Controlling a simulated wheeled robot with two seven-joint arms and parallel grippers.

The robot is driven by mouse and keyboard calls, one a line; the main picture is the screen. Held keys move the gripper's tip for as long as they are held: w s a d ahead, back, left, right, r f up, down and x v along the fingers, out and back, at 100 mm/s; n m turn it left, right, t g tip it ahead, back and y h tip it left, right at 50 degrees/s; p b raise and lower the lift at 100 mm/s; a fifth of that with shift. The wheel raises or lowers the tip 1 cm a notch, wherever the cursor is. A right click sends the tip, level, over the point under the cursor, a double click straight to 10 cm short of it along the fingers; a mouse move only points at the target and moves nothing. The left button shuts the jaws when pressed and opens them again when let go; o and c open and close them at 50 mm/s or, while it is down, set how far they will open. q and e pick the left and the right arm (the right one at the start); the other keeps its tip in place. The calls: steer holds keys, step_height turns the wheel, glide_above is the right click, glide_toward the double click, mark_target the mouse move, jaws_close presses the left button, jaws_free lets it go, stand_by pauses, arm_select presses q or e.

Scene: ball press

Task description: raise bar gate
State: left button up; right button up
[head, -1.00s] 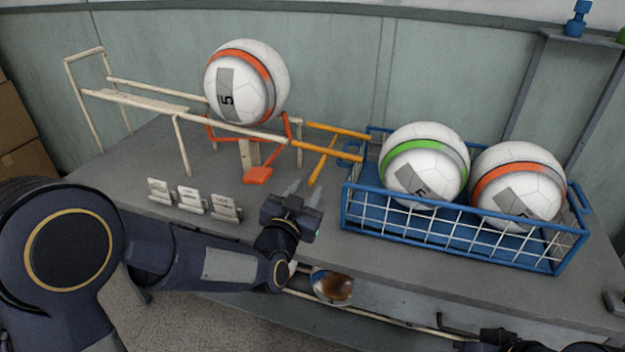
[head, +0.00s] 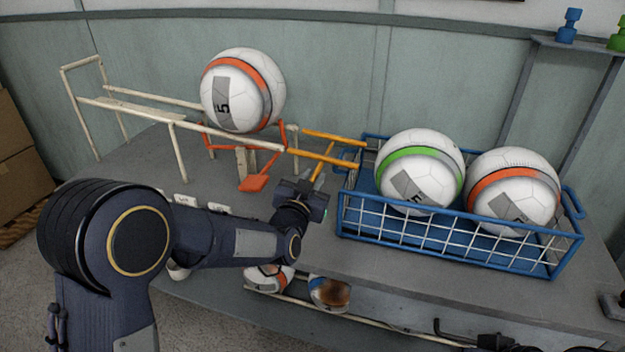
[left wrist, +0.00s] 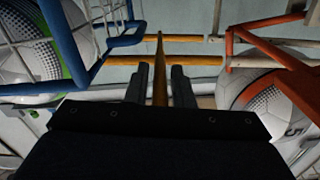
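A white ball with an orange band (head: 242,90) rests on the cream rail rack (head: 200,126), beside a red-orange bar frame (head: 208,140) with an orange paddle (head: 253,184). Two yellow-orange rails (head: 335,137) run from the rack toward the blue basket. A slanted yellow bar (head: 322,167) crosses below them. My left gripper (head: 312,184) is at this bar's lower end. In the left wrist view the yellow bar (left wrist: 159,75) stands between the two dark fingers (left wrist: 159,87), which look apart; contact is unclear. A dark piece at the bottom right may be my right gripper (head: 455,332), cut off.
The blue basket (head: 450,252) with two balls, one green-banded (head: 420,170) and one orange-banded (head: 512,192), stands right of my left gripper. Small white labels (head: 183,200) stand partly behind my left arm. More balls (head: 330,293) lie on a lower rail at the front.

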arm_select(q)
jaws_close()
steer(key=shift+r+n, duration=0.2)
steer(key=shift+n, duration=0.1)
steer(key=shift+d+r+n+b, duration=0.1)
steer(key=shift+r+n+b, duration=0.25)
steer(key=shift+n+b, duration=0.2)
step_height(320, 180, up, 2)
steer(key=shift+n+b, duration=0.75)
steer(key=shift+n, duration=0.4)
steer(key=w+a+r+n+b, duration=0.2)
steer(key=a+r+n+b, duration=0.4)
steer(key=n, duration=0.8)
steer(key=shift+w+a+r, duration=0.15)
steer(key=shift+a+r, duration=0.55)
steer(key=shift+r, duration=0.4)
